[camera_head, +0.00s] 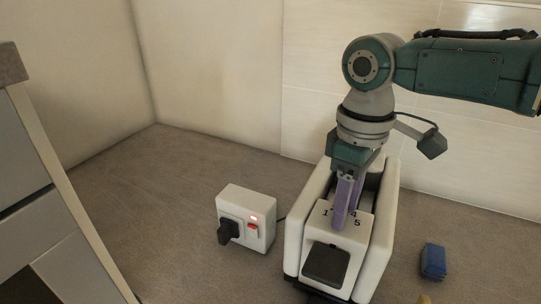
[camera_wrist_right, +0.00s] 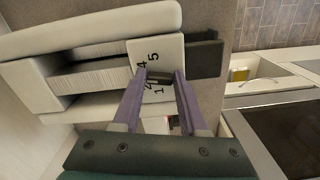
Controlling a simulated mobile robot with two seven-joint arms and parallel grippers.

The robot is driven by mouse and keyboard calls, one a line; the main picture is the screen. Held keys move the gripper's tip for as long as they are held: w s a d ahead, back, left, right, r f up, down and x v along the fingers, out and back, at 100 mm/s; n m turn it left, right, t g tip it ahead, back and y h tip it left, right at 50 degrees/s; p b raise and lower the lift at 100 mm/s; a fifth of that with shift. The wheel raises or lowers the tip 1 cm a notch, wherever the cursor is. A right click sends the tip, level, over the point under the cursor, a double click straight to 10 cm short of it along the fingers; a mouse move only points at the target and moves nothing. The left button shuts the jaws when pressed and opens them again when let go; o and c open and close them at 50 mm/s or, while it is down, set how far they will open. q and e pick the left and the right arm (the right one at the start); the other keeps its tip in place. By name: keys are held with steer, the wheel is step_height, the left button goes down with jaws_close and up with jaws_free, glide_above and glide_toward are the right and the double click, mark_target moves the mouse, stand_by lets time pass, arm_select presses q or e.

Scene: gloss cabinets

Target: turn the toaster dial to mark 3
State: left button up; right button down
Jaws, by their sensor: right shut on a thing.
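The white toaster (camera_head: 294,235) stands on the grey-brown counter, with printed numerals around the dial on its top end. In the head view 1, 4 and 5 show. My right gripper (camera_head: 339,226) comes down from above with its purple fingers at the dial. In the right wrist view the fingertips (camera_wrist_right: 161,77) close on the small dark dial (camera_wrist_right: 160,75), with 1, 2, 4 and 5 on the white panel (camera_wrist_right: 153,49) around it. The dial is mostly hidden by the fingers, and I cannot tell which mark it points at. My left gripper is not in view.
A white socket box (camera_head: 262,238) with a black plug (camera_head: 228,232) and a red switch stands left of the toaster. A blue block (camera_head: 433,261) lies to the right. A grey cabinet (camera_head: 25,150) is at the left edge. The counter (camera_head: 170,200) is clear behind the socket box.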

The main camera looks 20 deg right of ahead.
steer(key=shift+n, duration=1.1)
steer(key=shift+c, duration=2.2)
jaws_free()
steer(key=shift+r, duration=0.1)
step_height(320, 180, up, 10)
